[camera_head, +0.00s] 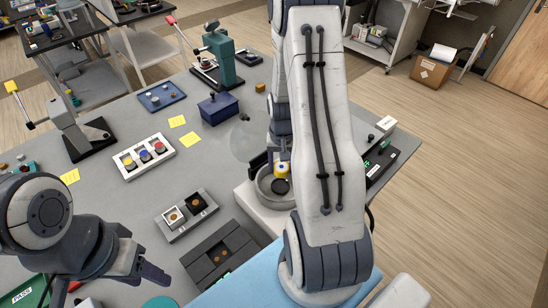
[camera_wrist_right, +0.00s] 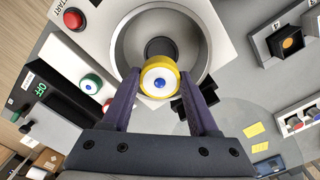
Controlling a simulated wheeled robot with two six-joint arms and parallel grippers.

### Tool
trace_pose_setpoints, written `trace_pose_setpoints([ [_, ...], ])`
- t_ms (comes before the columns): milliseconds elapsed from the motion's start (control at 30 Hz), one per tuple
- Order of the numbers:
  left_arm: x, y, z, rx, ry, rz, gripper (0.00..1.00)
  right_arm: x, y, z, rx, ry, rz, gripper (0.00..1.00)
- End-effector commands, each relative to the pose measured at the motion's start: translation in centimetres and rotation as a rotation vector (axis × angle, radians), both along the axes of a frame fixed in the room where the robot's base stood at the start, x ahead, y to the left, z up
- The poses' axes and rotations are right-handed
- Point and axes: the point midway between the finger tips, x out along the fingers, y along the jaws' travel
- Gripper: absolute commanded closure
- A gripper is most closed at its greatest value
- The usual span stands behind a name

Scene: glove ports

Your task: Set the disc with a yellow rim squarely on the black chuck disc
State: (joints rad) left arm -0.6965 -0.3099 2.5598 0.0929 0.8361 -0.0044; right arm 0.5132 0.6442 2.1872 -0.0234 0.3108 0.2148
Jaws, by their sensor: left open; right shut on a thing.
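The disc with a yellow rim (camera_wrist_right: 147,92) has a white face with a blue centre. My right gripper (camera_wrist_right: 158,78) is shut on it, one finger on each side. The black chuck disc (camera_wrist_right: 159,46) lies inside a round grey bowl (camera_wrist_right: 122,52), partly hidden behind the held disc. In the head view the yellow-rimmed disc (camera_head: 281,168) appears by the black chuck disc (camera_head: 281,187) in the bowl. I cannot tell the gap between them. My left gripper (camera_head: 152,273) is open and empty at the lower left, away from the bowl.
A red START button (camera_wrist_right: 73,19) is on the machine beside the bowl. A clear round cover (camera_head: 246,142) stands behind the bowl. A holder with two square slots (camera_head: 179,232) and a dark box (camera_head: 222,252) lie to the left. My right arm hides the bowl's right side in the head view.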

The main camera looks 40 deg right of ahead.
Motion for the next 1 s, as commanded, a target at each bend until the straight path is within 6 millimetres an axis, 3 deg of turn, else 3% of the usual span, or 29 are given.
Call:
trace_pose_setpoints([
  [400,0.0,0.0,0.0,0.0,0.0,0.0,0.5,-0.1,0.3,0.0,0.005,-0.004,0.001,0.95],
  [1000,0.0,0.0,-4.1,0.0,0.0,-0.004,0.5,-0.2,0.1,-5.1,0.004,-0.003,-0.001,0.95],
])
